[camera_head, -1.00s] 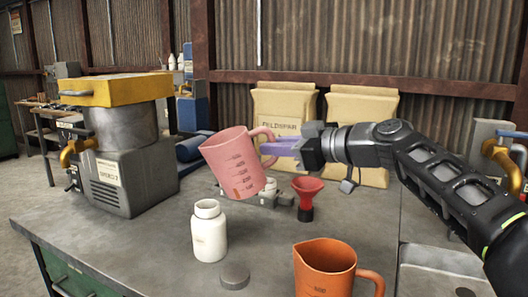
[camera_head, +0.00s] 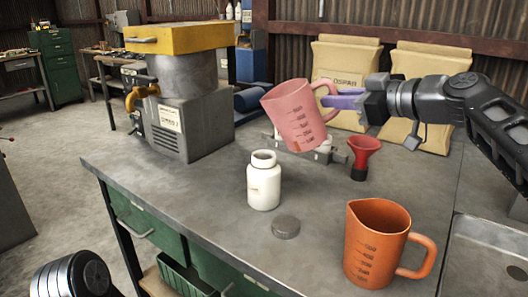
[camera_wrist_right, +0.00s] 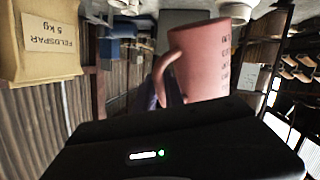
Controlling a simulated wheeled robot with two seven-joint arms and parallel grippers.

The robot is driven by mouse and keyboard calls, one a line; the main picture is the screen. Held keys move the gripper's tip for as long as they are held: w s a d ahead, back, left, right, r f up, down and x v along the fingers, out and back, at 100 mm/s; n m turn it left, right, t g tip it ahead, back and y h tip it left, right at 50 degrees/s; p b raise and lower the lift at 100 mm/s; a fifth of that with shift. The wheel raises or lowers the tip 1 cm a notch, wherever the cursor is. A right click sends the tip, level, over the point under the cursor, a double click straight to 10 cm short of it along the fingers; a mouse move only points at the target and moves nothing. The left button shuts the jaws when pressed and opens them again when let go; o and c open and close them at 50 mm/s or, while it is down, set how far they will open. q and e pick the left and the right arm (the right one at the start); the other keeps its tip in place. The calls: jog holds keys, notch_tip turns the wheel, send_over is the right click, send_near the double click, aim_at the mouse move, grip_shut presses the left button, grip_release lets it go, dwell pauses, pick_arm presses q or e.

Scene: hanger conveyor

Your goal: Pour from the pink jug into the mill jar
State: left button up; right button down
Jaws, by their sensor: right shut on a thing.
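The pink jug (camera_head: 296,117) is held in the air above the bench, tilted with its mouth toward the upper left. My right gripper (camera_head: 345,101) is shut on its handle; the jug also shows in the right wrist view (camera_wrist_right: 203,66). The white mill jar (camera_head: 264,182) stands upright and open on the bench, below and left of the jug. The jug is apart from the jar. A grey round lid (camera_head: 286,227) lies on the bench in front of the jar. My left gripper is not in view; only a dark part of mine shows at the lower left.
An orange jug (camera_head: 371,243) stands at the front right, near the sink (camera_head: 485,262). A red funnel (camera_head: 362,155) stands behind it. A yellow-topped machine (camera_head: 185,110) is at the left. Feldspar bags (camera_head: 343,62) stand at the back. The bench left of the jar is clear.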

jog(key=shift+r+p, duration=0.45)
jog(key=shift+p, duration=0.05)
dwell(0.3)
jog(key=shift+r+n+h+p, duration=0.3)
jog(key=shift+n+p, duration=0.1)
jog(key=shift+p, duration=0.1)
jog(key=shift+r+p, duration=0.1)
jog(key=shift+p, duration=0.25)
jog(key=shift+a+r+n+h+p, duration=0.1)
jog(key=shift+r+n+h+p, duration=0.15)
jog(key=shift+n+h+p, duration=0.2)
dwell(0.3)
jog(key=shift+p, duration=0.3)
jog(key=shift+s+a+r+n+h+p, duration=0.1)
jog(key=shift+a+r+n+h+p, duration=0.1)
jog(key=shift+r+n+h+p, duration=0.35)
jog(key=shift+f+p, duration=0.15)
jog(key=shift+p, duration=0.15)
dwell(0.4)
